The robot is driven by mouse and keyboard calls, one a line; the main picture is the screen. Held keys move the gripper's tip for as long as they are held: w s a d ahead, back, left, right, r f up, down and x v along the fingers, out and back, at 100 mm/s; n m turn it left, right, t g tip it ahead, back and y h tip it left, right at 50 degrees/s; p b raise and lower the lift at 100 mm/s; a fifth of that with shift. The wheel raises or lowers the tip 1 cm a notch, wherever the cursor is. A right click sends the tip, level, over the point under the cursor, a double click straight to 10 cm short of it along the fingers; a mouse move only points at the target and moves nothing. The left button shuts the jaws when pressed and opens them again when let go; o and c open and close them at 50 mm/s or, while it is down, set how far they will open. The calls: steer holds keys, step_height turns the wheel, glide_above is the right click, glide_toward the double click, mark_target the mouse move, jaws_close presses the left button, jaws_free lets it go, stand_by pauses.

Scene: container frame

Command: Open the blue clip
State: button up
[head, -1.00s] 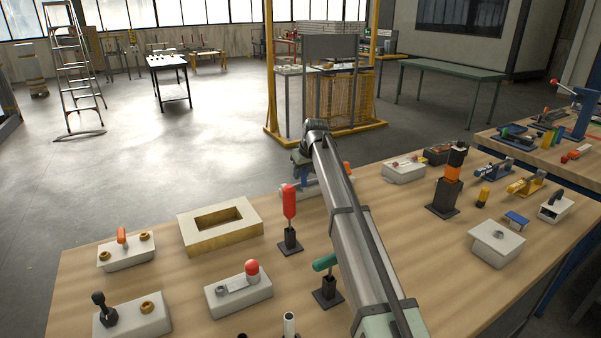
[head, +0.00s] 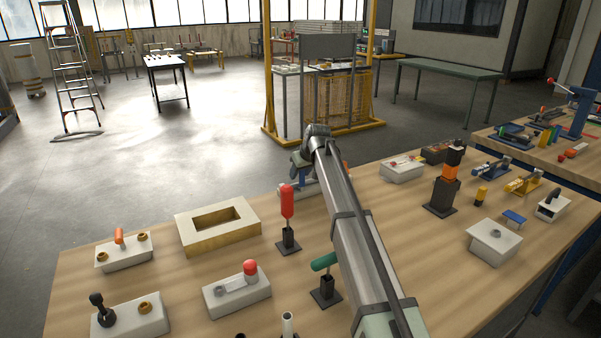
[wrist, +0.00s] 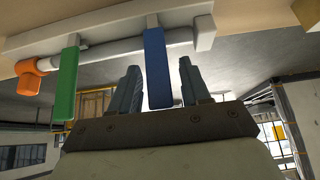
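The blue clip (wrist: 157,66) hangs from a light grey rail (wrist: 110,52) in the wrist view. My gripper (wrist: 160,78) has its two fingers apart, one on each side of the blue clip. I see gaps on both sides, with no clear contact. A green clip (wrist: 67,84) hangs on the same rail to the left, outside the fingers. An orange end piece (wrist: 29,76) caps a rod beside the rail. In the head view, my arm hides most of this fixture, and I cannot make out the fingers or clips there.
The wooden bench (head: 390,240) holds several fixtures. A red-handled post (head: 287,215) and a green-handled post (head: 325,275) stand left of my arm. A black and orange tower (head: 446,180) stands to the right. A hollow block (head: 218,227) sits further left.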

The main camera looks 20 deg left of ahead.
steer(key=v, duration=1.4)
steer(key=shift+w, duration=0.1)
